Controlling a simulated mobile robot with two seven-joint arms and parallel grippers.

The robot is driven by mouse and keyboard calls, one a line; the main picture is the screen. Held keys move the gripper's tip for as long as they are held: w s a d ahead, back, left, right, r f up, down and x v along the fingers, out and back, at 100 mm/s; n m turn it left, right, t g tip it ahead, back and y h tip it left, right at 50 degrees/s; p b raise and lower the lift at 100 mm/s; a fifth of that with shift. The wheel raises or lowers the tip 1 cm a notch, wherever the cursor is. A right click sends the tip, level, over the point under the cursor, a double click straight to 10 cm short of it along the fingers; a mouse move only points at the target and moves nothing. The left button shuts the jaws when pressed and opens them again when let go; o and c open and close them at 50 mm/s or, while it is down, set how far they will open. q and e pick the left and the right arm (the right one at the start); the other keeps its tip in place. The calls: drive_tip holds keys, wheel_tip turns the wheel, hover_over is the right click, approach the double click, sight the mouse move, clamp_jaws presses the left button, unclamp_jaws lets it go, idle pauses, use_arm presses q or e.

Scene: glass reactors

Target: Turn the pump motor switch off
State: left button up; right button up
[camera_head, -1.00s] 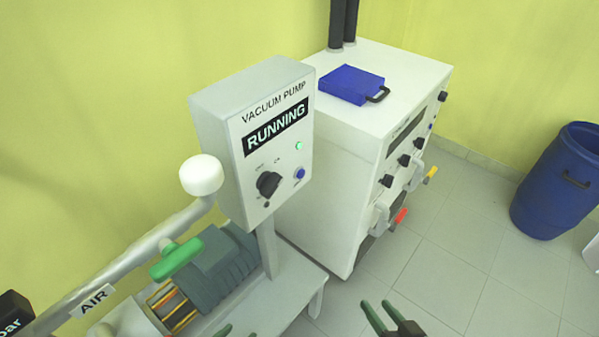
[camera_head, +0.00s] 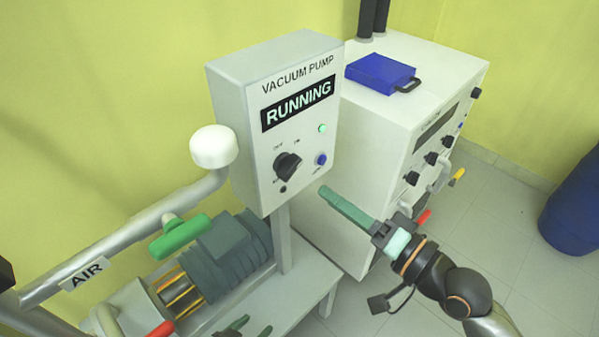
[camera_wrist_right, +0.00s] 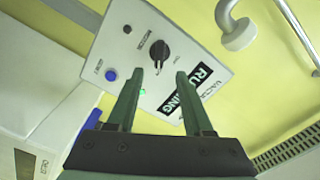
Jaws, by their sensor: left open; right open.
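The vacuum pump control box (camera_head: 250,85) is a grey-white box whose display (camera_head: 298,103) reads "RUNNING". Its black rotary switch (camera_head: 288,166) is on the lower front face, beside a lit green lamp (camera_head: 322,128) and a blue button (camera_head: 320,160). My right gripper (camera_head: 326,192) is open and empty, just right of and below the box. In the right wrist view, the switch (camera_wrist_right: 159,51) appears just beyond and between the open fingertips (camera_wrist_right: 160,73), apart from them. My left gripper (camera_head: 252,328) is open at the bottom edge, only its fingers visible.
The pump motor (camera_head: 232,248) stands on a bench below the box. A pipe with a green handle (camera_head: 180,236) runs at left. A white cabinet (camera_head: 365,125) with a blue case (camera_head: 380,73) stands behind right. A blue drum (camera_head: 575,215) is at far right.

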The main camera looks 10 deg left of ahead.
sight(294, 171)
drive_tip(key=x, duration=0.9)
drive_tip(key=shift+d, duration=0.1)
clamp_jaws()
idle(0.4)
